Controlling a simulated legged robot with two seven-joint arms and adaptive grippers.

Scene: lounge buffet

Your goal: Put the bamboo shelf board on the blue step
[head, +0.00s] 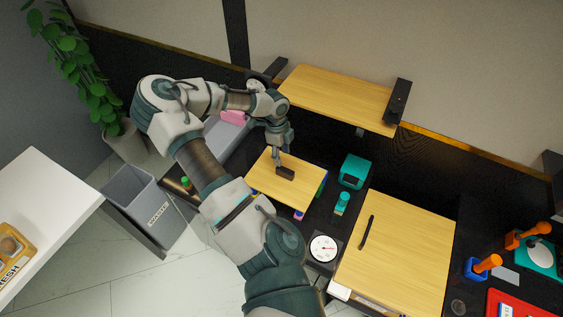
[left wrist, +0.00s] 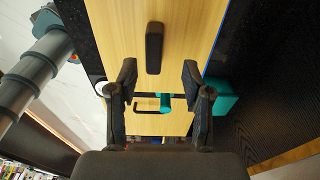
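A thin blue edge shows along the board's right side; I cannot tell whether this is the blue step, as the board hides most of what is below. My right gripper is not in view.
A raised wooden shelf (head: 340,95) stands behind. A teal box (head: 354,171), a teal bottle (head: 342,203) and a round dial (head: 323,248) are right of the board. A wooden panel with a dark handle (head: 366,233) lies farther right. A grey bin (head: 130,190) stands at left.

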